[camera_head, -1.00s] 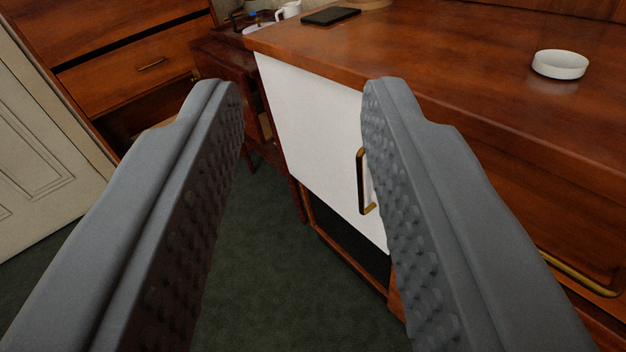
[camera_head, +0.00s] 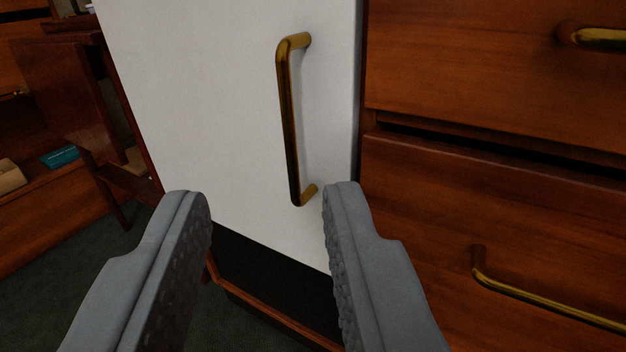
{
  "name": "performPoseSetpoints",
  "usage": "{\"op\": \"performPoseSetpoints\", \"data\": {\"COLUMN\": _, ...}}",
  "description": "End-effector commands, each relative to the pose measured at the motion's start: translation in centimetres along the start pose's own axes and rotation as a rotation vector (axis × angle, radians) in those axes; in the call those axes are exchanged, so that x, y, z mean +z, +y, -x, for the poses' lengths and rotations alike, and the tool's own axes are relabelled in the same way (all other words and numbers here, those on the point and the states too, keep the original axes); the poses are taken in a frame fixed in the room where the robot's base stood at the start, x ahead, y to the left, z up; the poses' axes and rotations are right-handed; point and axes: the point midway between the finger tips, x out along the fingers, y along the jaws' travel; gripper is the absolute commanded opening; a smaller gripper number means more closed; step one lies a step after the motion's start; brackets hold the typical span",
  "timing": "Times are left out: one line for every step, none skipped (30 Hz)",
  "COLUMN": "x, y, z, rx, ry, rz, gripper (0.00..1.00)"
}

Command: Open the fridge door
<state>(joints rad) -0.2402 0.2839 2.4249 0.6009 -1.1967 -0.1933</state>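The white fridge door (camera_head: 200,110) fills the upper middle of the view, set in a wooden cabinet, and looks shut. Its brass bar handle (camera_head: 288,125) stands upright near the door's right edge. My gripper (camera_head: 268,195) is open and empty, with grey ridged fingers low in the view. The handle's lower end lies in the picture between the two fingertips, close to the right one. Most of the handle shows above the fingertips. I see no contact, and the depth gap is hard to tell.
Wooden drawers (camera_head: 490,90) with brass handles stand right of the door, one drawer handle (camera_head: 545,302) low at the right. A dark open space lies below the door. A dark wooden table (camera_head: 75,85) and a shelf with a teal box (camera_head: 60,157) are at the left.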

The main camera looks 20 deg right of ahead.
Motion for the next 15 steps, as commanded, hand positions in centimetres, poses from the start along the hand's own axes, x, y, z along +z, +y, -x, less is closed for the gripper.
{"op": "performPoseSetpoints", "data": {"x": 1.1, "y": 0.0, "z": 0.0, "rx": 0.01, "ry": -0.001, "rz": 0.012, "gripper": 0.32}}
{"op": "performPoseSetpoints", "data": {"x": 1.6, "y": 0.0, "z": 0.0, "rx": 0.016, "ry": 0.001, "rz": 0.018, "gripper": 0.32}}
{"op": "performPoseSetpoints", "data": {"x": 2.2, "y": 0.1, "z": 0.0, "rx": 0.022, "ry": 0.003, "rz": 0.025, "gripper": 0.32}}
{"op": "performPoseSetpoints", "data": {"x": 2.5, "y": 0.1, "z": 0.0, "rx": 0.026, "ry": 0.005, "rz": 0.029, "gripper": 0.32}}
{"op": "performPoseSetpoints", "data": {"x": 2.8, "y": 0.1, "z": 0.0, "rx": 0.03, "ry": 0.007, "rz": 0.033, "gripper": 0.32}}
{"op": "performPoseSetpoints", "data": {"x": 3.1, "y": 0.1, "z": 0.0, "rx": 0.033, "ry": 0.008, "rz": 0.037, "gripper": 0.32}}
{"op": "performPoseSetpoints", "data": {"x": 3.3, "y": 0.1, "z": 0.0, "rx": 0.036, "ry": 0.009, "rz": 0.039, "gripper": 0.32}}
{"op": "performPoseSetpoints", "data": {"x": 3.4, "y": 0.1, "z": 0.0, "rx": 0.037, "ry": 0.009, "rz": 0.04, "gripper": 0.32}}
{"op": "performPoseSetpoints", "data": {"x": 3.5, "y": 0.1, "z": -0.1, "rx": 0.039, "ry": 0.01, "rz": 0.041, "gripper": 0.32}}
{"op": "performPoseSetpoints", "data": {"x": 3.5, "y": 0.2, "z": -0.3, "rx": 0.04, "ry": 0.011, "rz": 0.041, "gripper": 0.32}}
{"op": "performPoseSetpoints", "data": {"x": 3.5, "y": 0.2, "z": -0.5, "rx": 0.041, "ry": 0.011, "rz": 0.042, "gripper": 0.32}}
{"op": "performPoseSetpoints", "data": {"x": 3.5, "y": 0.2, "z": -0.8, "rx": 0.041, "ry": 0.011, "rz": 0.042, "gripper": 0.32}}
{"op": "performPoseSetpoints", "data": {"x": 3.5, "y": 0.2, "z": -1.1, "rx": 0.041, "ry": 0.011, "rz": 0.042, "gripper": 0.32}}
{"op": "performPoseSetpoints", "data": {"x": 3.5, "y": 0.3, "z": -1.5, "rx": 0.041, "ry": 0.011, "rz": 0.042, "gripper": 0.32}}
{"op": "performPoseSetpoints", "data": {"x": 3.5, "y": 0.3, "z": -2.0, "rx": 0.041, "ry": 0.012, "rz": 0.042, "gripper": 0.32}}
